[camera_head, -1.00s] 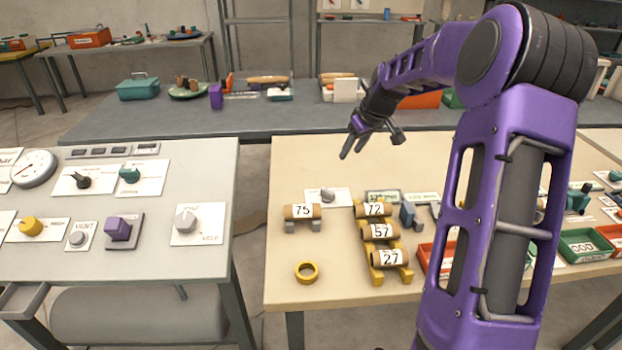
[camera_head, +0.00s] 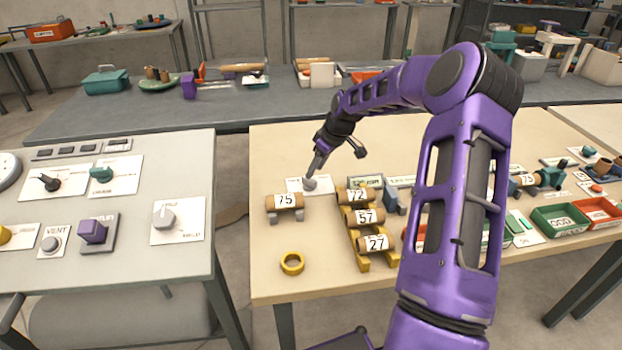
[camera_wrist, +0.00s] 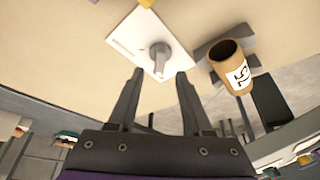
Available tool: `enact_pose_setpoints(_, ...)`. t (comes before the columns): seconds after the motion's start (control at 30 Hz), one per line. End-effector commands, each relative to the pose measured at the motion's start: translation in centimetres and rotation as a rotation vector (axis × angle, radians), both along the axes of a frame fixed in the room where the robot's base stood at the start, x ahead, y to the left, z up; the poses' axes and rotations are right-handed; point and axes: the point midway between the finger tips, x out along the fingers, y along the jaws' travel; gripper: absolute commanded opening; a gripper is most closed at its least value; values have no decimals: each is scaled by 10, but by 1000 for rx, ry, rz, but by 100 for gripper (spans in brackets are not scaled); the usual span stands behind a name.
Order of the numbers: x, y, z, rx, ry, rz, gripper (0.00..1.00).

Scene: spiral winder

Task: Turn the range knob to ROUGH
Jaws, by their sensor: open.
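A grey knob (camera_head: 310,184) sits on a white plate (camera_head: 294,185) on the beige table, behind the tube marked 75; its lettering is not legible. In the wrist view the knob (camera_wrist: 159,58) stands on its white plate (camera_wrist: 128,36), just beyond and between my fingertips. My gripper (camera_head: 316,172) points down at the knob, with its fingers partly overlapping it in the head view. The fingers (camera_wrist: 160,74) are apart with nothing held between them. I cannot tell whether they touch the knob.
The tube marked 75 (camera_head: 285,201) lies on a stand close to the knob. Several numbered tubes (camera_head: 365,217) lie on a yellow rack to the right. A yellow ring (camera_head: 292,263) lies in front. Another grey knob (camera_head: 164,217) is on the left panel.

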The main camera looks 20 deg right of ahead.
Motion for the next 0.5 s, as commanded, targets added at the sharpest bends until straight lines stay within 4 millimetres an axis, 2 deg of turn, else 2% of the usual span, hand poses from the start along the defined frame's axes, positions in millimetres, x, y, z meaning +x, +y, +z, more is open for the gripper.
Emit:
enact_pose_setpoints(0.03,3,3,-11,2,2,1,50)
enact_pose_setpoints(0.2,12,8,-34,1,1,0,50)
enact_pose_setpoints(0.5,17,10,-47,-1,-2,-2,50)
